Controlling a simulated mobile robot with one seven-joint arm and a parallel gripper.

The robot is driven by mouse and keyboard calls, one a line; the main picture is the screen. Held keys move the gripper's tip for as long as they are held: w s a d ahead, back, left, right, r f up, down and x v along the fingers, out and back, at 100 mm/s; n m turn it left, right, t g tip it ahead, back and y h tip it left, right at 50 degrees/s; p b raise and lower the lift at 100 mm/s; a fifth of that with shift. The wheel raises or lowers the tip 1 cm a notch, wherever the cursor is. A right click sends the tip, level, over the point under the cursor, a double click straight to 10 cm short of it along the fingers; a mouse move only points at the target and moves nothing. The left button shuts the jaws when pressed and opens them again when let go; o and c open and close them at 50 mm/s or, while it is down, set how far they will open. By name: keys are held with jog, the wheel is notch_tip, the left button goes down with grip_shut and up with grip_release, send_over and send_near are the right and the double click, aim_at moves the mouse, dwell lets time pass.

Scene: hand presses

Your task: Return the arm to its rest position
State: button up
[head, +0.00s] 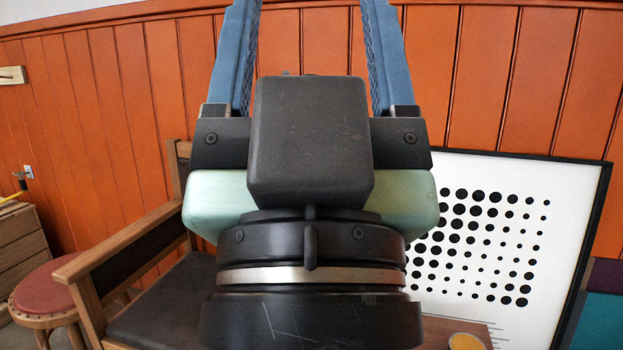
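My gripper (309,45) fills the middle of the head view, close to the camera and pointing up. Its two blue fingers stand wide apart at the left and right, and their tips run past the top edge of the picture. Nothing shows between the visible parts of the fingers except the orange wall behind. The black and pale green gripper body hides the middle of the scene. The rest of the arm below the wrist is out of view.
A wooden armchair (130,250) with a dark seat stands behind at left, beside a red round stool (52,286) and a wooden drawer unit (20,245). A framed dot print (505,300) leans at right. An orange panelled wall (120,120) closes the back.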

notch_tip(320, 180, up, 31)
jog(key=p, duration=2.8)
